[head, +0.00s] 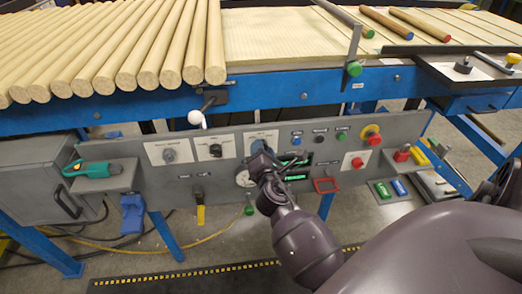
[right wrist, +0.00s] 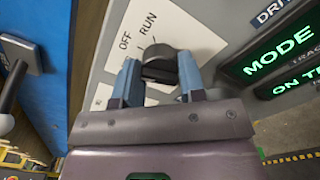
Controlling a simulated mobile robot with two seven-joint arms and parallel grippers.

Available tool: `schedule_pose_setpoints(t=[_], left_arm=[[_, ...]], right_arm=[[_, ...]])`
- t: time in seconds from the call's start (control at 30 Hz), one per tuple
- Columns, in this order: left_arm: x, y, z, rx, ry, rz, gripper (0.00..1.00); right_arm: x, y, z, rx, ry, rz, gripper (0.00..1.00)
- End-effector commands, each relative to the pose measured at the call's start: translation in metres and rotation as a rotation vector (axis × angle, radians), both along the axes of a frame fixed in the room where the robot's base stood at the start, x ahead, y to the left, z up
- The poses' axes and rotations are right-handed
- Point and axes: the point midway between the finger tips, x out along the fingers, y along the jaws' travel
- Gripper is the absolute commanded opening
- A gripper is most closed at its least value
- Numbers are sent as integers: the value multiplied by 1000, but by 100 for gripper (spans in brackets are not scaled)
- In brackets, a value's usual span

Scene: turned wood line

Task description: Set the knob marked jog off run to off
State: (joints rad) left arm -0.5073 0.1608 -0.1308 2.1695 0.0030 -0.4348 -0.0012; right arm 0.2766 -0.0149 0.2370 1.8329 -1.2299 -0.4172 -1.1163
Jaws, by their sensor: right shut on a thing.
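The black jog off run knob (right wrist: 160,58) sits on a white plate (right wrist: 196,42) in the right wrist view. The words OFF and RUN show on the plate beside it; the jog mark is hidden. My right gripper (right wrist: 158,82) has its two blue fingers on either side of the knob, shut on it. Which mark the knob points to I cannot tell. In the head view my right gripper (head: 262,155) reaches the middle of the grey panel (head: 225,178) and covers the knob. My left gripper is not in view.
Close to the right of the gripper are lit green displays (head: 297,177), a red emergency button (head: 371,135) and a red push button (head: 357,162). To the left are two other knobs (head: 170,155) (head: 215,150) and a round gauge (head: 243,178). Wooden rods (head: 150,60) lie above.

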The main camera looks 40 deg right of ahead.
Motion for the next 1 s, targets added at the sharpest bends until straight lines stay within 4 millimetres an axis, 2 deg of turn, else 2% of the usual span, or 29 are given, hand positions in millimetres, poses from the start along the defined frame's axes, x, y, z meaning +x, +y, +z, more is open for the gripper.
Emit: schedule_pose_setpoints(t=[0.4,1.0], left_arm=[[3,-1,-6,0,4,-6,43],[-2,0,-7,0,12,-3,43]], right_arm=[[0,0,-2,204,-123,-1,14],[0,0,-1,246,-149,-1,14]])
